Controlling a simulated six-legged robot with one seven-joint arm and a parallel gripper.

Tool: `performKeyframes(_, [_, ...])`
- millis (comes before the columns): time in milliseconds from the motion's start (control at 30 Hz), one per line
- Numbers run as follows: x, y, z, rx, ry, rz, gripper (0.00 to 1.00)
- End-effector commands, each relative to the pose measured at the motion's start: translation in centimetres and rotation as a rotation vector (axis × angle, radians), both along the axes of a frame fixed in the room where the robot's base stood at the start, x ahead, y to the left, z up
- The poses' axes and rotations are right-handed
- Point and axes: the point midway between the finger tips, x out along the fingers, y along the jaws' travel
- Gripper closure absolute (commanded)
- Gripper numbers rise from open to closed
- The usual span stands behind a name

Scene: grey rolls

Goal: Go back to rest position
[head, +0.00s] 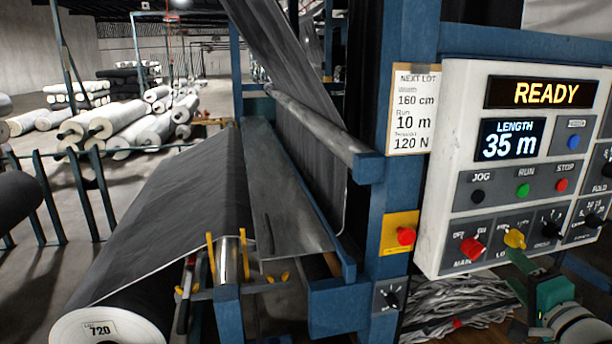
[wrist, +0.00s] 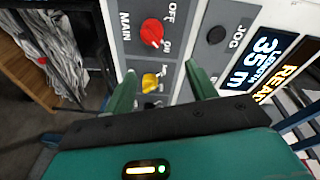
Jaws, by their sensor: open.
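My gripper (head: 518,258) is at the lower part of the white control panel (head: 452,150), just below the yellow knob (head: 514,238). In the wrist view my gripper (wrist: 161,76) has its two green fingers apart and nothing held. The yellow knob (wrist: 150,82) shows between the fingers there; I cannot tell how far the tips are from it. The red MAIN knob (wrist: 151,33) has its white mark towards ON. The display (head: 540,94) reads READY, and the length display (head: 513,139) reads 35 m.
A blue machine frame (head: 397,60) stands left of the panel, with a red button on a yellow plate (head: 400,233). A large grey roll (head: 110,322) lies at the lower left. Crumpled strips (head: 455,302) lie under the panel. Other rolls (head: 130,118) lie far left.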

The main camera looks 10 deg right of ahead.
Motion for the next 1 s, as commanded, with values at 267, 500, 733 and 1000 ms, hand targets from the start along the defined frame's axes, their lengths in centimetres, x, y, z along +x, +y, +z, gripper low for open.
performKeyframes(267, [4.1,4.3,1.3,-0.395,0.244,-0.186,0.44])
performKeyframes(500, [3.8,12.0,-1.4,-0.631,0.598,-0.085,0.44])
performKeyframes(733, [-0.5,23.1,-5.4,-0.859,0.899,0.324,0.44])
performKeyframes(1000, [-6.4,31.6,-7.8,-1.038,1.004,0.783,0.44])
